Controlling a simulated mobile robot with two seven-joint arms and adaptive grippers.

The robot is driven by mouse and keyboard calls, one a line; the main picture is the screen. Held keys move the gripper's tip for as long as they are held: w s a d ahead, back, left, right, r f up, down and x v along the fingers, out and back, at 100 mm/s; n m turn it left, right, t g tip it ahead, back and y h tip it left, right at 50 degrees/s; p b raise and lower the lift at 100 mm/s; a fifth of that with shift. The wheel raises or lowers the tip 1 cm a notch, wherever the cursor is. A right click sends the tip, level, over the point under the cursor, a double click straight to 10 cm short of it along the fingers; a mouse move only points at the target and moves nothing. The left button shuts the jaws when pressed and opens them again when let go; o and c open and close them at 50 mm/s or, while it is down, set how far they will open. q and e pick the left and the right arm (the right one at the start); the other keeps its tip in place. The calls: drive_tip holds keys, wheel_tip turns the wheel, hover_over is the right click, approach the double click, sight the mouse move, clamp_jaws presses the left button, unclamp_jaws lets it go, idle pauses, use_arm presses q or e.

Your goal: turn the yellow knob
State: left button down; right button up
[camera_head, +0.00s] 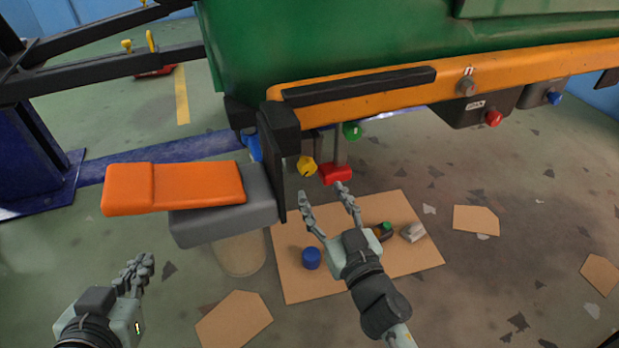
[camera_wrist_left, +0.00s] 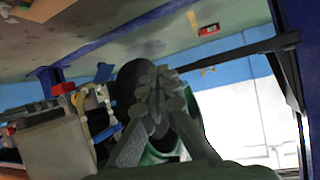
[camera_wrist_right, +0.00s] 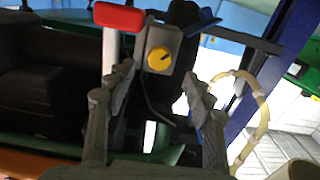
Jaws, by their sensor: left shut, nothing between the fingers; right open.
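The yellow knob (camera_head: 307,166) sits under the front of the green and orange rickshaw body, between a black bracket and a red part (camera_head: 336,174). In the right wrist view the yellow knob (camera_wrist_right: 160,59) is on a grey box, ahead of and between the fingers. My right gripper (camera_head: 324,192) is open and empty, a little below the knob and apart from it; its fingers also show in the right wrist view (camera_wrist_right: 155,95). My left gripper (camera_head: 140,268) is shut and empty at the lower left, far from the knob; it shows in the left wrist view (camera_wrist_left: 155,95).
An orange-topped grey seat (camera_head: 200,188) juts out left of the knob. A green knob (camera_head: 352,130) is above right of it. Red (camera_head: 494,119) and blue (camera_head: 555,98) knobs are at the right. Cardboard (camera_head: 290,285) with a blue cap (camera_head: 311,258) lies on the floor below.

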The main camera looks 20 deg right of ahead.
sight(309, 171)
drive_tip(key=w+p, duration=0.1)
drive_tip(key=w, duration=0.6)
drive_tip(key=shift+w+a, duration=0.15)
drive_tip(key=shift+w, duration=0.1)
use_arm(q)
drive_tip(key=s+a+f+g+y, duration=0.2)
drive_tip(key=s+a+f+g, duration=0.1)
drive_tip(key=s+a+f, duration=0.1)
drive_tip(key=shift+a+f+n+g, duration=0.3)
drive_tip(key=shift+a+f, duration=0.15)
drive_tip(key=shift+a, duration=0.05)
use_arm(e)
drive_tip(key=shift+c, duration=0.2)
